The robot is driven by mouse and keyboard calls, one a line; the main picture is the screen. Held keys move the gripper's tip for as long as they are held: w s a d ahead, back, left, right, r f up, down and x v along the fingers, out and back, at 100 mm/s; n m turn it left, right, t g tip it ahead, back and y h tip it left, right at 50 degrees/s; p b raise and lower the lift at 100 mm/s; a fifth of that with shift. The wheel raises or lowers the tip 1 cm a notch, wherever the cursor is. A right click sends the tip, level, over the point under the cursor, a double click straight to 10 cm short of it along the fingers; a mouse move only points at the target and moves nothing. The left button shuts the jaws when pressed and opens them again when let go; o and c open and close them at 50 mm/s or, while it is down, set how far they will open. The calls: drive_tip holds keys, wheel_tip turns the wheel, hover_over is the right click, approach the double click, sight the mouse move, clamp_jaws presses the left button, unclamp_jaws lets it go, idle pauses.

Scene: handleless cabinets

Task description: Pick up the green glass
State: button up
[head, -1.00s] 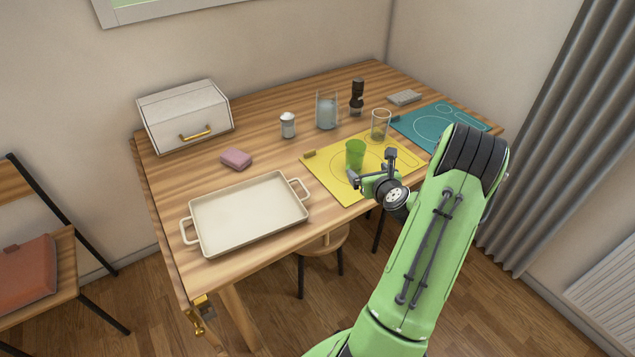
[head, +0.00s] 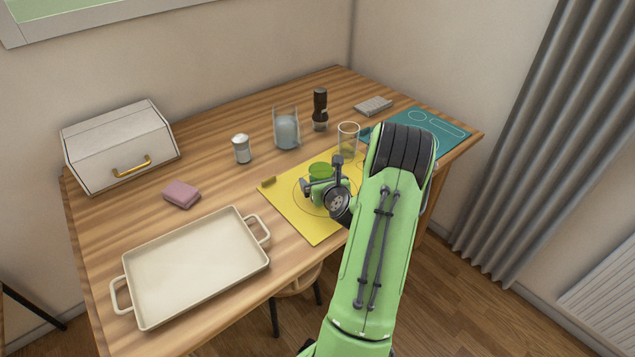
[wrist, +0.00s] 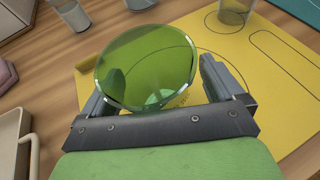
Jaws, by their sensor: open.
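The green glass (head: 320,170) stands on the yellow mat (head: 315,231), mostly hidden behind my gripper in the head view. In the wrist view the green glass (wrist: 147,65) is large, its round rim facing the camera. My gripper (head: 312,188) is low over the mat at the glass. In the wrist view my gripper (wrist: 155,90) is open, with one finger on the left and one on the right of the glass. I cannot tell whether either finger touches it.
A clear glass (head: 348,139) stands behind on the right. A pitcher (head: 286,130), a dark grinder (head: 320,110) and a shaker (head: 241,148) stand farther back. A cream tray (head: 195,270), a pink sponge (head: 181,194) and a white bread box (head: 120,147) are to the left.

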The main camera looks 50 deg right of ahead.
drive_tip(key=shift+s+a+r, duration=0.3)
drive_tip(key=shift+a+r, duration=0.15)
drive_tip(key=shift+a, duration=0.05)
drive_tip(key=shift+c, duration=0.2)
drive_tip(key=shift+s, duration=0.1)
drive_tip(key=shift+c, duration=1.3)
drive_tip(key=shift+d+f, duration=0.15)
drive_tip(key=c, duration=0.9)
